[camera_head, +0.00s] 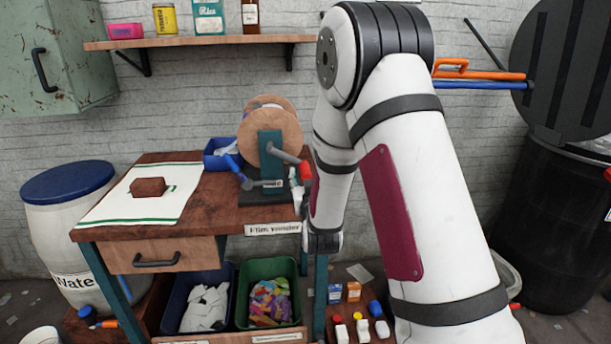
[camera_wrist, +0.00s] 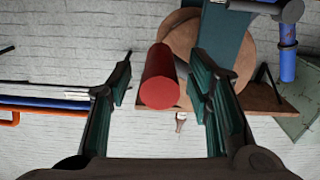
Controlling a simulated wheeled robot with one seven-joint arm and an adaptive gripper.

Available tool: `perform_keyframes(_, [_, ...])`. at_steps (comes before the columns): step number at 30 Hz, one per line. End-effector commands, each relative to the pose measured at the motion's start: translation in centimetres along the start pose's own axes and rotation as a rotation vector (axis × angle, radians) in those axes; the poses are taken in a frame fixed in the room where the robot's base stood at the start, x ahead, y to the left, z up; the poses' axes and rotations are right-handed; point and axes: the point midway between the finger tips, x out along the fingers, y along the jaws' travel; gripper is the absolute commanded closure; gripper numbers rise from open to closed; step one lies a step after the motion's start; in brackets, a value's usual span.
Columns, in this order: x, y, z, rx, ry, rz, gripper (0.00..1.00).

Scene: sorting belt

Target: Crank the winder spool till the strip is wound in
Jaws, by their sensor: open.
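The winder has a wooden-flanged spool (camera_head: 272,128) on a green upright (camera_head: 270,158) at the table's right end. Its crank ends in a red handle (camera_head: 305,171), partly hidden by my arm. In the wrist view, the red handle (camera_wrist: 160,85) lies between the fingers of my gripper (camera_wrist: 160,92), with gaps on both sides. My gripper is open and holds nothing. The spool flange (camera_wrist: 185,40) and green upright (camera_wrist: 225,35) show behind the handle. I cannot clearly tell where the strip is or how much is on the spool.
A white cloth with green stripes (camera_head: 110,208) lies on the table under a brown block (camera_head: 148,187). A blue-handled lever (camera_head: 236,170) sits beside the spool. A shelf (camera_head: 200,41) hangs above.

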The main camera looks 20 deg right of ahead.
Motion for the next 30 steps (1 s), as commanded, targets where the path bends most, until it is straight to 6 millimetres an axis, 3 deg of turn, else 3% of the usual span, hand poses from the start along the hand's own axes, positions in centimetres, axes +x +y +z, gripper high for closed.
perform_keyframes(6, [1.8,0.0,0.1,0.000,-0.001,0.000,0.54])
perform_keyframes(15, [2.1,0.0,0.1,0.000,-0.001,0.000,0.54])
perform_keyframes(16, [2.1,0.0,0.1,0.000,-0.001,0.000,0.56])
perform_keyframes(22, [2.0,0.0,0.1,0.000,-0.001,0.000,1.00])
perform_keyframes(30, [2.2,-0.1,0.1,0.005,-0.001,0.000,1.00])
